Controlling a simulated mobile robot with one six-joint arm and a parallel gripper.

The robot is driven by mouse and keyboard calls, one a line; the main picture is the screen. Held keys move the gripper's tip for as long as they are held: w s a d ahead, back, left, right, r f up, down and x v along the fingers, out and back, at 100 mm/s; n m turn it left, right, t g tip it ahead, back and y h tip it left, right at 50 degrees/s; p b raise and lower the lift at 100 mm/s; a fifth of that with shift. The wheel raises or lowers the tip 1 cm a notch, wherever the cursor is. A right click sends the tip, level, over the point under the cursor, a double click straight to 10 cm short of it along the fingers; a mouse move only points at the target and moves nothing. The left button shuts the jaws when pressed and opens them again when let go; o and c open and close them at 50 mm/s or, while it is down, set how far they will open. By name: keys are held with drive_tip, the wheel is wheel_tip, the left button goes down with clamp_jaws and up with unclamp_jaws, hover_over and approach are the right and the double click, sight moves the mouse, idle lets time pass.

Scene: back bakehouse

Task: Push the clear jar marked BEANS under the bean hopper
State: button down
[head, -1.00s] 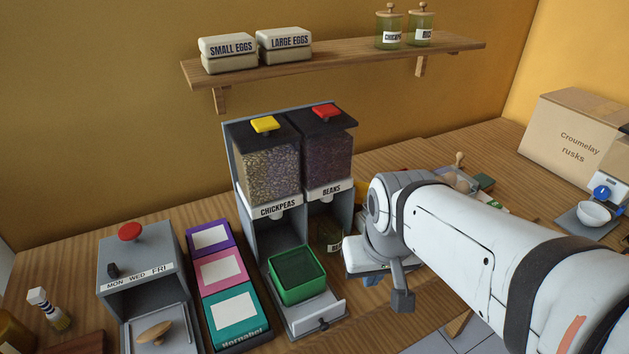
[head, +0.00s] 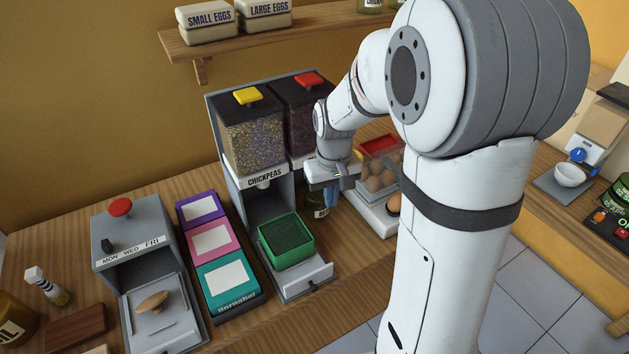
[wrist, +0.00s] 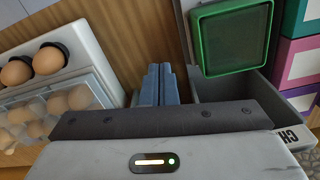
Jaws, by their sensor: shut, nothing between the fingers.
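The clear jar (head: 317,209) shows in the head view low on the bean side, right of the green tub (head: 287,240). Its upper part is hidden by my gripper and its label is too small to read. My gripper (head: 333,199) is shut and empty, blue fingers pointing down close at the jar's right; I cannot tell whether they touch. In the wrist view the shut fingers (wrist: 154,82) show, but no jar.
Purple, pink and teal boxes (head: 225,275) stand left of the dispenser. The shelf (head: 190,50) hangs above. Some bare counter (head: 345,250) lies in front of the scale.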

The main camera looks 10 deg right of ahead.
sight(319, 205)
drive_tip(key=f, duration=0.4)
drive_tip(key=w+f, duration=0.1)
drive_tip(key=f, duration=0.6)
drive_tip(key=shift+w+f+p, duration=0.25)
drive_tip(key=shift+f+p, duration=0.05)
drive_tip(key=shift+f, duration=0.05)
drive_tip(key=w, duration=0.1)
drive_tip(key=w+p, duration=0.1)
drive_tip(key=w, duration=0.1)
drive_tip(key=shift+w+a+r, duration=0.15)
drive_tip(key=shift+w+a, duration=0.05)
drive_tip(key=shift+w, duration=0.35)
drive_tip(key=shift+w+a+b, duration=0.2)
drive_tip(key=shift+w+b, duration=0.1)
drive_tip(key=shift+w, duration=0.8)
drive_tip(key=shift+s, duration=0.15)
